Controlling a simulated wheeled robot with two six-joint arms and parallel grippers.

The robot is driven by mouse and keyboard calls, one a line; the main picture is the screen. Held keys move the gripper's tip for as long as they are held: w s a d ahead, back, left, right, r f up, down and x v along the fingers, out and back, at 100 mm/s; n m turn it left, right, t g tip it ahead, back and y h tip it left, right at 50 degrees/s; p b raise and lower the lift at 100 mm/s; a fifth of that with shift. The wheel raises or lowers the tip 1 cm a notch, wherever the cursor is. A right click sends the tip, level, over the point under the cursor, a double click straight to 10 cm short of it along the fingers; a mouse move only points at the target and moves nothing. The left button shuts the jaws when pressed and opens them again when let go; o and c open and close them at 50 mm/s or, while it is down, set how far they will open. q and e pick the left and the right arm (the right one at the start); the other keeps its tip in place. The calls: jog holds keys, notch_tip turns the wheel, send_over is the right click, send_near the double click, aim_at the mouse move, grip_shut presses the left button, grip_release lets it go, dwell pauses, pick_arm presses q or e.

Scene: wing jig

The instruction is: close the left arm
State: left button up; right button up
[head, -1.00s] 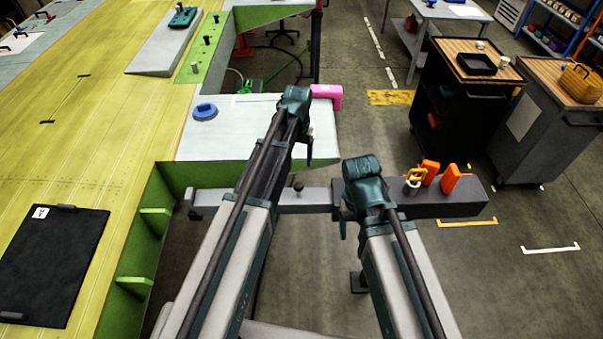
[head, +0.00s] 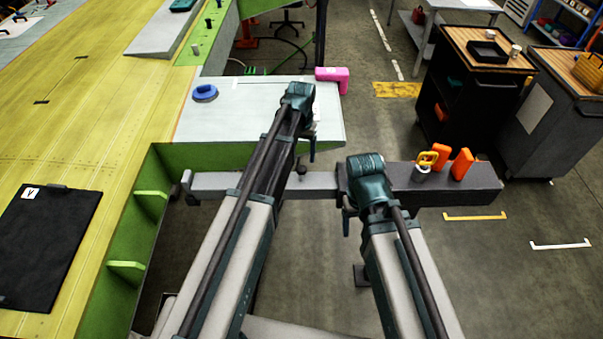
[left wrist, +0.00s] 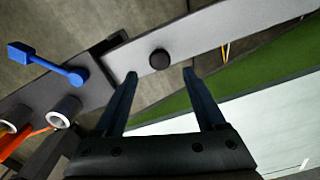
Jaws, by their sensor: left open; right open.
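A light grey jig arm (head: 235,183) runs left from a dark grey beam (head: 462,194), alongside the green-edged wing structure. A black knob (head: 301,168) stands on the arm; it also shows in the left wrist view (left wrist: 159,59). My left gripper (head: 312,155) is open and empty above the arm, close to the knob in the picture. In the left wrist view its fingertips (left wrist: 160,72) lie on either side of the knob, apart from it. A blue handle (left wrist: 50,62) is at the beam's end there. My right gripper (head: 346,222) is open and empty near the beam's left end.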

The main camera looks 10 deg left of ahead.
aim_at(302, 168)
pick_arm(q)
notch_tip(302, 168, down, 6)
jog(key=b, duration=0.5)
jog(key=shift+f, duration=0.2)
jog(key=shift+r, duration=0.1)
grip_shut()
dwell(0.9)
